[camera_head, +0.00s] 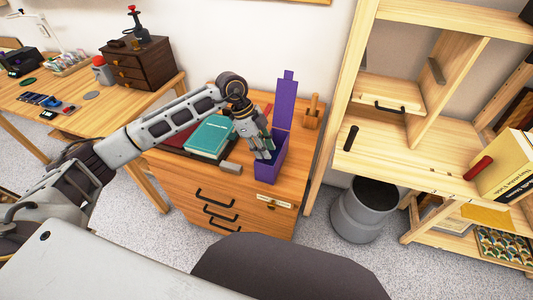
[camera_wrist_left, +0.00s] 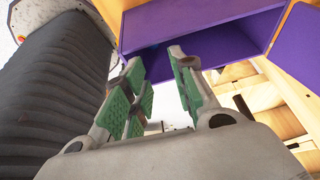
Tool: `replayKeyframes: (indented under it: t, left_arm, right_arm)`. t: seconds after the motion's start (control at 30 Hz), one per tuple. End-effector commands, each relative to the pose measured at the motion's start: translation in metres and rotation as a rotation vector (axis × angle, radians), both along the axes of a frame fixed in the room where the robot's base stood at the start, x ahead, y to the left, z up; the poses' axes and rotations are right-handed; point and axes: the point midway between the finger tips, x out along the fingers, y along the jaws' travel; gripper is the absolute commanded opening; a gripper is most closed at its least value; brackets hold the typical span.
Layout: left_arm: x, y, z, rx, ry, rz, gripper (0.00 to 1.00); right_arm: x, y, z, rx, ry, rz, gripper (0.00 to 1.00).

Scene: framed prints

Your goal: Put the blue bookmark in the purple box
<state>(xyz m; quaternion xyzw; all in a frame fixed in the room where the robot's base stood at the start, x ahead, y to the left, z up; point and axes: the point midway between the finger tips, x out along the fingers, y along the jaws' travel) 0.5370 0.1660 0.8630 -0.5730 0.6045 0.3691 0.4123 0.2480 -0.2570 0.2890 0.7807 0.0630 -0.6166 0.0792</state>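The purple box (camera_head: 271,166) stands on the wooden drawer cabinet with its lid (camera_head: 285,100) raised upright. My left gripper (camera_head: 265,153) is at the box's opening, its fingers pointing down. In the left wrist view the box's purple wall (camera_wrist_left: 200,18) and dark inside lie just beyond the fingers. The green-padded fingers (camera_wrist_left: 162,75) are apart, with nothing seen held between them. I cannot make out the blue bookmark for certain; a faint bluish patch shows inside the box in the wrist view. My right gripper is not in view.
A teal book (camera_head: 208,138) and a grey block (camera_head: 231,168) lie left of the box on the cabinet. A wooden pen holder (camera_head: 312,114) stands behind right. A shelf unit (camera_head: 343,130) and a grey bin (camera_head: 362,212) are to the right. A desk (camera_head: 75,117) is at left.

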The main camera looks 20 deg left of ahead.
Motion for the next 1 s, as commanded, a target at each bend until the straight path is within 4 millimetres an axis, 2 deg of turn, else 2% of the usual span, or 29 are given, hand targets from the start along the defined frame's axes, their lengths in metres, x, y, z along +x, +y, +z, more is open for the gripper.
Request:
replayKeyframes:
  t: [0.2, 0.5, 0.7, 1.0]
  left_arm:
    - [0.001, 0.013, 0.032, 0.001, -0.002, 0.002, 0.26]
    - [0.001, 0.029, 0.069, 0.000, -0.002, 0.001, 0.26]
    - [0.001, 0.034, 0.081, 0.000, -0.001, 0.000, 0.26]
    - [0.000, 0.035, 0.083, 0.000, 0.000, 0.000, 0.26]
  right_arm:
    - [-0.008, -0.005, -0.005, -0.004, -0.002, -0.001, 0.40]
    - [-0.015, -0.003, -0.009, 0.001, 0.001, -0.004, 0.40]
    - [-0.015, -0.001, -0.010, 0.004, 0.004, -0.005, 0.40]
    - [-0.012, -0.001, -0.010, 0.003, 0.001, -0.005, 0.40]
